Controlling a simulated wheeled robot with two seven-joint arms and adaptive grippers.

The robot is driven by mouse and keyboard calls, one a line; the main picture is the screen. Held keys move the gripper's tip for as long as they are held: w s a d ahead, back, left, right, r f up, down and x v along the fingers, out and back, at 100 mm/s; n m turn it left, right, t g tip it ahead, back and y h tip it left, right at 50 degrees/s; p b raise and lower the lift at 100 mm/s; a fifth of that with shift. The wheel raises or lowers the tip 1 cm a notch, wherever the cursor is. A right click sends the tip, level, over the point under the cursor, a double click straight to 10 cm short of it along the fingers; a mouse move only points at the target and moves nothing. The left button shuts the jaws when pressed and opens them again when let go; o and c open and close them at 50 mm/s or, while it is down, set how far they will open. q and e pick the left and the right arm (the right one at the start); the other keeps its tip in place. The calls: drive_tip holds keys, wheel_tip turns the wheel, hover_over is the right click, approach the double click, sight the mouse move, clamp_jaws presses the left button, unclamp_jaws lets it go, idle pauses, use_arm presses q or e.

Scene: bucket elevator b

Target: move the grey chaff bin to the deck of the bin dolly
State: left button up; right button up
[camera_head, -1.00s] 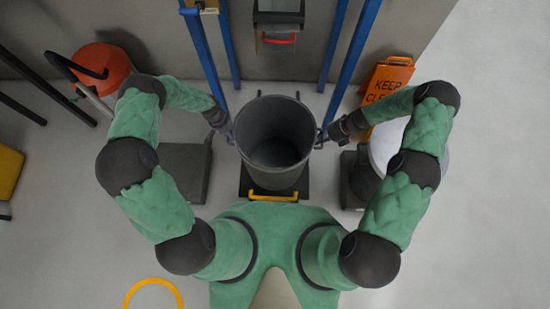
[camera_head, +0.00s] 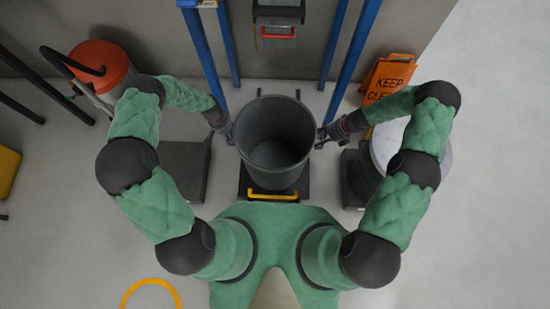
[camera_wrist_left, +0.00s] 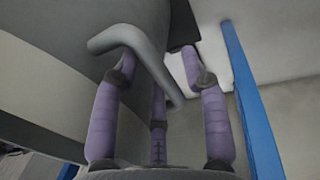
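The grey chaff bin (camera_head: 275,117), an open, upright round tub, is in front of my chest between my two arms. It looks empty. My left gripper (camera_head: 229,132) is at its left side; in the left wrist view the bin's bent grey handle (camera_wrist_left: 133,43) passes between the purple fingers (camera_wrist_left: 158,85), which close around it. My right gripper (camera_head: 322,135) is at the handle on the right side. A dark flat platform with a yellow bar (camera_head: 273,195) shows below the bin; I cannot tell whether it is the bin dolly, or whether the bin touches it.
Blue posts (camera_head: 353,60) stand behind the bin, with a red-handled box (camera_head: 278,14) between them. An orange KEEP CLEAR sign (camera_head: 388,76) and a pale round top (camera_head: 397,143) are at right. A red-topped container (camera_head: 100,65) is at left. Floor at far right is clear.

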drive_tip(key=shift+r, duration=0.1)
use_arm(q)
wheel_tip(320, 180, up, 8)
drive_tip(key=a, duration=0.1)
drive_tip(key=shift+a, duration=0.2)
use_arm(e)
drive_tip(key=v, duration=1.1)
drive_tip(key=shift+d+r, duration=0.2)
drive_tip(key=shift+r, duration=0.15)
use_arm(q)
drive_tip(key=shift+f, duration=0.1)
